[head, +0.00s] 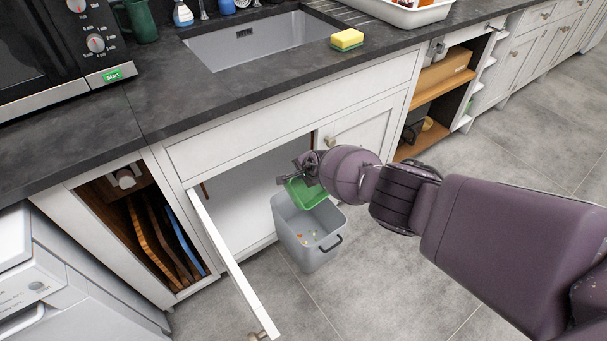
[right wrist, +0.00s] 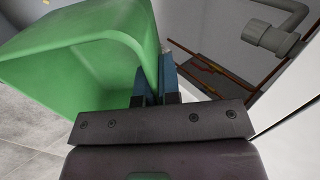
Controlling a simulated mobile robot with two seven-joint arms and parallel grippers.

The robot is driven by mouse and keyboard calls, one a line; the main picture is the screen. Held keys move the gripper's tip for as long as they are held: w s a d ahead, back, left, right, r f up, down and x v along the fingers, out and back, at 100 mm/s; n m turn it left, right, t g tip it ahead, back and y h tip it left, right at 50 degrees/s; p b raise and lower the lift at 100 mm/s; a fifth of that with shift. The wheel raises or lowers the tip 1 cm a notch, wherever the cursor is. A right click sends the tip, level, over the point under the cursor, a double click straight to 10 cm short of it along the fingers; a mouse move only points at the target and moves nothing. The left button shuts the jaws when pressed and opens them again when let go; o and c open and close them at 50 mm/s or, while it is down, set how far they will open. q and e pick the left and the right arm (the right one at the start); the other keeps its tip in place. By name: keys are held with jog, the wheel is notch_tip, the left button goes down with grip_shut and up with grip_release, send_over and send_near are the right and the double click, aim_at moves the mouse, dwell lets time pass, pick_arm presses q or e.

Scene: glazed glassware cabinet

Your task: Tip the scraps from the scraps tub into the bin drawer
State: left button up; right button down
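The green scraps tub (head: 307,192) is tilted over the grey bin drawer (head: 292,228), which stands pulled out below the sink cabinet. A few small scraps (head: 306,237) lie inside the bin. My right gripper (head: 301,173) is shut on the tub's wall; in the right wrist view its blue fingers (right wrist: 156,84) pinch the rim. In that view the tub (right wrist: 85,55) lies on its side and the part of its inside that shows looks empty. My left gripper is not in view.
An open white cabinet door (head: 232,264) stands left of the bin. The dark counter (head: 170,92) with sink (head: 262,40) and yellow sponge (head: 347,39) is above. A pipe (right wrist: 270,35) shows inside the cabinet. The floor at right is clear.

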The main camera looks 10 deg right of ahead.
jog(key=shift+w+a+f+g+h+b, duration=0.1)
jog(key=shift+w+f+g+h+b, duration=0.2)
jog(key=shift+g, duration=0.3)
jog(key=shift+w+a+f+g+h+b, duration=0.1)
jog(key=shift+g+h+b, duration=0.1)
jog(key=shift+g+b, duration=0.3)
jog(key=shift+w+g, duration=0.1)
jog(key=shift+g, duration=0.3)
jog(key=shift+w+r+g+h+b, duration=0.1)
jog(key=shift+w+g+h+b, duration=0.15)
jog(key=shift+g+b, duration=0.35)
jog(key=shift+a+r+g+h+b, duration=0.1)
jog(key=shift+a+g+h+b, duration=0.05)
jog(key=shift+g+h+b, duration=0.15)
jog(key=shift+w+r, duration=0.15)
jog(key=shift+r, duration=0.05)
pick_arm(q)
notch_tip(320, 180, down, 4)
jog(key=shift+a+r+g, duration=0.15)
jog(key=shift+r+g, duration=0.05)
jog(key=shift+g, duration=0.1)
pick_arm(e)
jog(key=shift+r, duration=0.1)
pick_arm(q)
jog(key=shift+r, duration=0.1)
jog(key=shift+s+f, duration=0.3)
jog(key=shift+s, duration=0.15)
pick_arm(e)
jog(key=shift+r, duration=0.1)
